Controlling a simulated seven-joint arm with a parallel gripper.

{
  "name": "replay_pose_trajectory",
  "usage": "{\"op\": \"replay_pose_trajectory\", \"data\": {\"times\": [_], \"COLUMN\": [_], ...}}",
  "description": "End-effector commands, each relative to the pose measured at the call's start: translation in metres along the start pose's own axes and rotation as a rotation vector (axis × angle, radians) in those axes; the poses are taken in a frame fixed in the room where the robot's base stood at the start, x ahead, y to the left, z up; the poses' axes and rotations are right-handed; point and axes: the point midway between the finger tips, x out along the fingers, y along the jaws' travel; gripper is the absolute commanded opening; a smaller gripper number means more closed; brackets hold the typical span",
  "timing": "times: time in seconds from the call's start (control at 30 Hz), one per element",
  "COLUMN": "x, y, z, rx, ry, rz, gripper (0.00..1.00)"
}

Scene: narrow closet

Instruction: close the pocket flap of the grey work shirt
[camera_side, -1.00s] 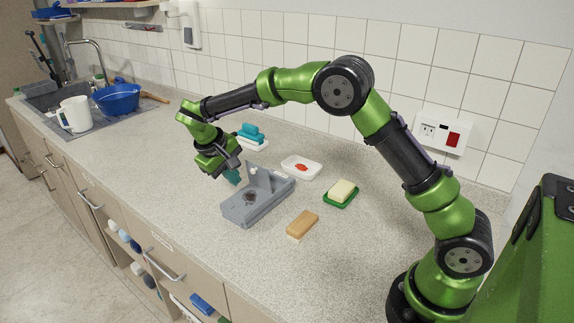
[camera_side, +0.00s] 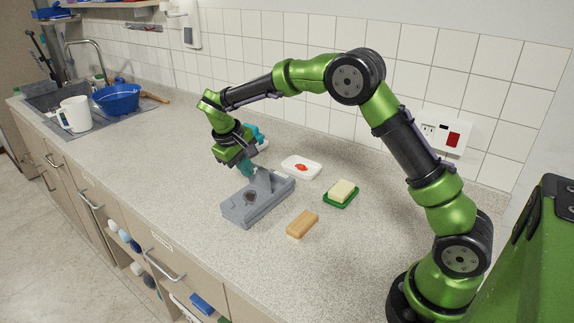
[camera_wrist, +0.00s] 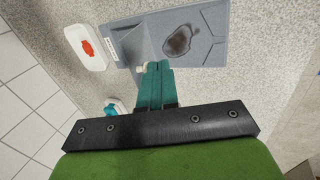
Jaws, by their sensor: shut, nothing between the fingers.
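The grey work shirt (camera_side: 236,212) lies folded flat on the counter, with a dark stain on it. It also shows in the wrist view (camera_wrist: 208,52). Its pocket flap (camera_side: 263,181) stands up at a tilt, not flat; it shows as a pale grey fold in the wrist view (camera_wrist: 138,44). A small white button (camera_wrist: 149,66) shows at the flap's edge. My gripper (camera_side: 246,174) is at the flap's far left side, its teal fingers shut and empty. In the wrist view the fingertips (camera_wrist: 157,68) overlap the button and flap edge; whether they touch, I cannot tell.
A white dish with a red patch (camera_side: 301,167) stands behind the shirt. A sponge on a green dish (camera_side: 341,193) and a tan block (camera_side: 302,224) lie to the right. A teal item (camera_wrist: 116,107) is close behind my gripper. The front counter is clear.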

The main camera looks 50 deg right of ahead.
Motion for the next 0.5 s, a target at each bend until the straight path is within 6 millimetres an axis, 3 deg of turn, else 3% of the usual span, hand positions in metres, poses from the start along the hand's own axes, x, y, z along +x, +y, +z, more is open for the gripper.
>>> {"op": "replay_pose_trajectory", "data": {"times": [0.5], "x": [-0.001], "y": [0.016], "z": [-0.001], "rx": [0.003], "ry": [-0.006], "rz": [-0.131], "gripper": [0.0]}}
